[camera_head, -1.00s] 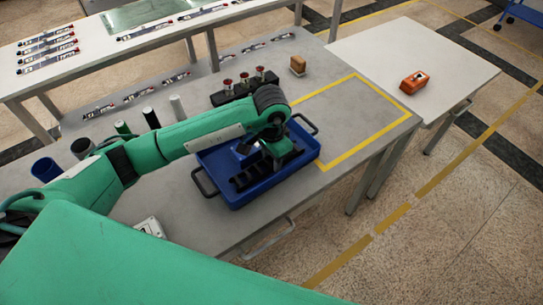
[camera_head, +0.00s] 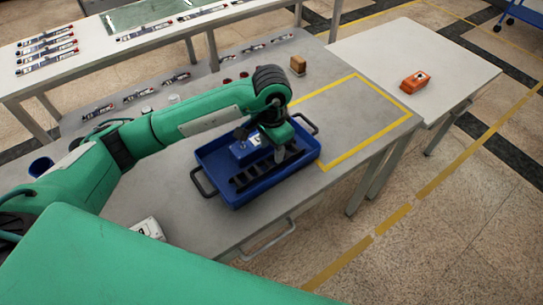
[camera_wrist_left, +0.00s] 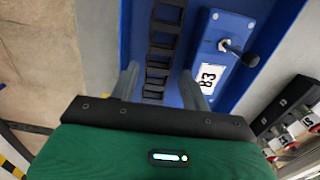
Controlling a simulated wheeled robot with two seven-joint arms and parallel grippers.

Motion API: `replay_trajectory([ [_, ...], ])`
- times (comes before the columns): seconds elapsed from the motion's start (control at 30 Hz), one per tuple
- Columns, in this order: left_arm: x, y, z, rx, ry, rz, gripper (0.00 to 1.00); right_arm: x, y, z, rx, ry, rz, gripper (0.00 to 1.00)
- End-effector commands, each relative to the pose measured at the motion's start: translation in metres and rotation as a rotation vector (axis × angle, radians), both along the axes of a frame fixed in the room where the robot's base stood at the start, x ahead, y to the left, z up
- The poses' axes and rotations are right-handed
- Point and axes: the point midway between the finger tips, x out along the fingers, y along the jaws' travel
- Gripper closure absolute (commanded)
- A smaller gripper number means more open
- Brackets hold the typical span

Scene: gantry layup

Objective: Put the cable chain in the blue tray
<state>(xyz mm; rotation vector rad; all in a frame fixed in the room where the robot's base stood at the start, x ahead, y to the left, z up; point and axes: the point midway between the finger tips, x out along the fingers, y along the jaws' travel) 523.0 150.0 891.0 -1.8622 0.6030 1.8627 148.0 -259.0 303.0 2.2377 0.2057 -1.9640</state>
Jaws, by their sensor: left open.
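The black, segmented cable chain (camera_head: 258,174) lies in the blue tray (camera_head: 205,161) along its front side in the head view. It also shows in the left wrist view (camera_wrist_left: 164,40), running away from the hand. My left gripper (camera_head: 281,154) is over the tray's right part, above the chain's end. In the left wrist view its two fingers (camera_wrist_left: 160,88) are apart, with the chain in the gap between them. Whether they touch it I cannot tell. The hand hides the chain's near end. My right gripper is not in view.
A blue box (camera_wrist_left: 222,50) with a switch and a label reading 83 sits in the tray beside the chain. A brown block (camera_head: 298,64) stands behind. An orange device (camera_head: 415,81) lies on the white side table.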

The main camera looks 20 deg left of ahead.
Motion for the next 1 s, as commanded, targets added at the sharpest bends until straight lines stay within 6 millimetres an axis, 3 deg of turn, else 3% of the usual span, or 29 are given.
replay_trajectory([
  [0.2, 0.001, 0.0, 0.041, 0.0, -0.005, -0.001, 0.53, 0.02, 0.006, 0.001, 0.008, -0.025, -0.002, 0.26],
  [0.4, 0.0, 0.0, 0.065, 0.0, -0.001, 0.0, 0.53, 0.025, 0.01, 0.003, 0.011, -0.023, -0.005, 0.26],
  [1.0, 0.0, 0.0, 0.074, 0.001, 0.001, 0.0, 0.53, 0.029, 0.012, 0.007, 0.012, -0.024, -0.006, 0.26],
])
